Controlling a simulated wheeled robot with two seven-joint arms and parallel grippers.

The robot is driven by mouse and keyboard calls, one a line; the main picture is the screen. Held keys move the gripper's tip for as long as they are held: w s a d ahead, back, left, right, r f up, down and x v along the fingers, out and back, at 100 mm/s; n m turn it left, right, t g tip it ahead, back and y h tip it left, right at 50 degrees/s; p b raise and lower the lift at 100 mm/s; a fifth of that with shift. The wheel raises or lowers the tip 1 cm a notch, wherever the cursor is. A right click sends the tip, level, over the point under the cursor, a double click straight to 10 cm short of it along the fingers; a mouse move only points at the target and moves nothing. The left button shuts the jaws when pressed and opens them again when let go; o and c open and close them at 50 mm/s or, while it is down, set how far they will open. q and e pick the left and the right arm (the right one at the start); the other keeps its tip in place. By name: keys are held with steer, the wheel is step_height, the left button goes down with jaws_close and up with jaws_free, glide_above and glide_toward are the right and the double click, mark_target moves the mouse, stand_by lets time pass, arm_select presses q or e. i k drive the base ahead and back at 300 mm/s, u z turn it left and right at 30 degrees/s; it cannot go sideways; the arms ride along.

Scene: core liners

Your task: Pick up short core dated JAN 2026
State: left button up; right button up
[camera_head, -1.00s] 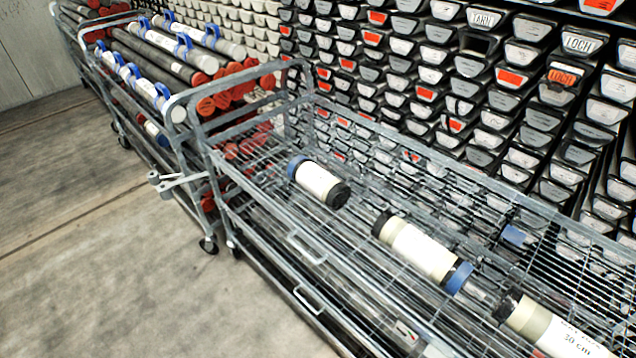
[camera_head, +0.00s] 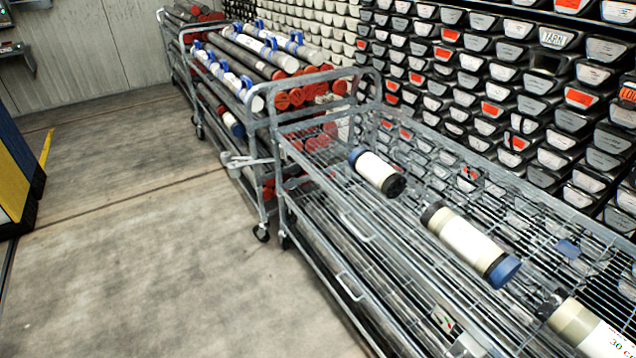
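Three short cores lie on the wire top of the near metal trolley (camera_head: 352,238). The farthest short core (camera_head: 376,172) has a blue cap at its far end and a dark cap at its near end. The middle short core (camera_head: 463,240) has a dark far end and a blue near cap. The nearest short core (camera_head: 588,330) is cut off by the bottom right edge; some lettering shows, but no date is readable. I cannot tell which one is dated JAN 2026. Neither of my grippers is in view.
Farther trolleys (camera_head: 252,88) hold long cores with red ends and blue clamps. Racks of labelled dark trays (camera_head: 500,75) stand behind the trolleys. Open floor (camera_head: 130,250) lies to the left. A yellow and blue cabinet (camera_head: 15,175) stands at the left edge.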

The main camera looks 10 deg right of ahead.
mark_target(392, 184)
steer(key=u, duration=0.8)
steer(key=i, duration=1.95)
steer(key=z, duration=1.6)
steer(key=i, duration=0.5)
steer(key=z, duration=0.45)
